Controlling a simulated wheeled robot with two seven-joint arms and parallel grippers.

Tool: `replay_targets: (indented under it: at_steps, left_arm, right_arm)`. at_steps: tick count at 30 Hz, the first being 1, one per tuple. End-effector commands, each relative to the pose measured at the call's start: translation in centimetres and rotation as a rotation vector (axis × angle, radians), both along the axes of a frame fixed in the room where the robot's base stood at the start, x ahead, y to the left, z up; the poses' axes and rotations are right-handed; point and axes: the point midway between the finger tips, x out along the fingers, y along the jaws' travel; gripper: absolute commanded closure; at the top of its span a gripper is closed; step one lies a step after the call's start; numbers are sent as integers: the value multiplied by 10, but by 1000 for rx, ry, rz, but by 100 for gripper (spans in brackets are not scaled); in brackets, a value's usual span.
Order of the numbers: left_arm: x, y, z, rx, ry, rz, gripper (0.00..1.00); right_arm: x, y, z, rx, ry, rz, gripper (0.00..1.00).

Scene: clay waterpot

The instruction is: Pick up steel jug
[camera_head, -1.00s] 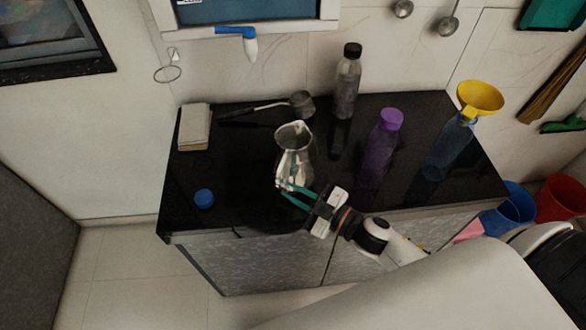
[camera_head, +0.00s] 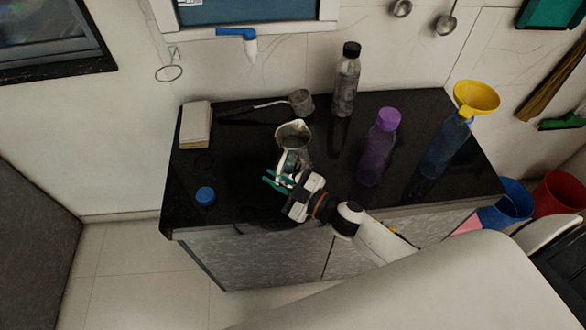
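The steel jug (camera_head: 293,137) stands upright on the black counter, with its wide mouth and spout showing. Its lower part is largely hidden behind my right gripper. My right gripper (camera_head: 275,180) comes in from the lower right and is at the jug's lower front side. Its two teal fingers point left and show a gap between them, so it looks open. I cannot tell whether a finger touches the jug. My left gripper is not in view.
A purple bottle (camera_head: 378,148) stands right of the jug, a dark clear bottle (camera_head: 346,82) behind it. A blue bottle (camera_head: 446,145) with a yellow funnel (camera_head: 477,97) is far right. A ladle (camera_head: 301,102), white block (camera_head: 196,124) and blue cap (camera_head: 205,195) lie on the counter (camera_head: 235,170).

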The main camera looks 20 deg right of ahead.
Motion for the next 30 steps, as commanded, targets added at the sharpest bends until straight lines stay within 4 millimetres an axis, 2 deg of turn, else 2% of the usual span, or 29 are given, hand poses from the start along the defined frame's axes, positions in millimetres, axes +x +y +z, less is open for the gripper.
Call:
replay_targets:
  at_steps: [7, 10, 21, 25, 30]
  left_arm:
    - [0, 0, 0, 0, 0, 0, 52]
    - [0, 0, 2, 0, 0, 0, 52]
    - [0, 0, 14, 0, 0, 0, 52]
    - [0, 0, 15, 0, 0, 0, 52]
    - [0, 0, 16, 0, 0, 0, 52]
  right_arm:
    - [0, 0, 1, -1, -3, 1, 100]
    - [1, 0, 8, -3, -5, 1, 100]
    - [0, 0, 78, -4, -7, 4, 100]
    - [0, 0, 94, -3, -5, 1, 100]
    - [0, 0, 101, -1, -2, 0, 100]
